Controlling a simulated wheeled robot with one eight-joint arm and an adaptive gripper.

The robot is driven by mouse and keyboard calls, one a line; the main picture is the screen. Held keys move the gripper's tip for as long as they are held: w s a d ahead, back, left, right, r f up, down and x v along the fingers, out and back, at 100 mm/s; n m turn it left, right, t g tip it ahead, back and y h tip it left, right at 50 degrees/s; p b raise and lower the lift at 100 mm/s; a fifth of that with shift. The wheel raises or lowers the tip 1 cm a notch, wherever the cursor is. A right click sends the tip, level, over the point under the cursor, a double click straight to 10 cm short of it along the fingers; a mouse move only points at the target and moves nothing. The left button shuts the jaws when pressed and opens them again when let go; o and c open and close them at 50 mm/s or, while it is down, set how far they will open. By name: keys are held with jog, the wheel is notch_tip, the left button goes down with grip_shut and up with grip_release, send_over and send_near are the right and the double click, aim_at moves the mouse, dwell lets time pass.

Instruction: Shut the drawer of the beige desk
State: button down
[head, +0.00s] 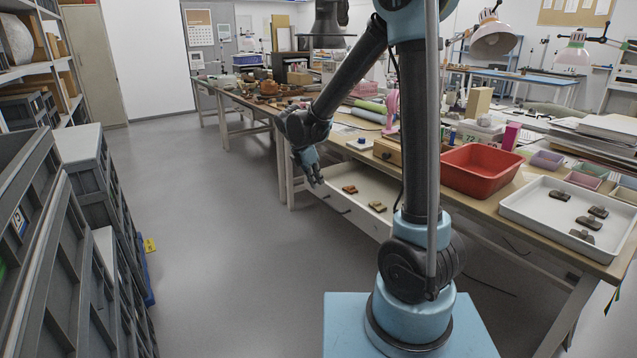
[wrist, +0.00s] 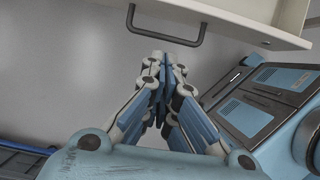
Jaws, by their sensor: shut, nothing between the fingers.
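The drawer (head: 374,188) of the beige desk (head: 488,206) stands pulled out, left of my arm's upright link in the head view. Two small brownish pieces (head: 349,189) (head: 377,207) lie apart inside it. My gripper (head: 317,182) is at the drawer's far left front corner, its fingers pointing down. In the wrist view the pale drawer front (wrist: 235,15) crosses the top, with a dark bar handle (wrist: 166,38). My gripper (wrist: 165,62) is shut and empty, its tips just short of the handle in the picture. Contact with the drawer cannot be told.
A red basin (head: 482,170) and a white tray (head: 560,211) with dark sherds stand on the desktop. Grey crates (head: 88,165) line the left side. The grey floor (head: 225,220) between crates and desk is clear.

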send_over(329, 205)
jog(key=s+a, duration=0.2)
notch_tip(329, 205, down, 7)
jog(key=shift+w+d+f, duration=0.1)
jog(key=shift+w+d, duration=0.85)
jog(key=shift+d, duration=0.05)
jog(key=shift+w+d, duration=0.3)
jog(key=shift+d, duration=0.1)
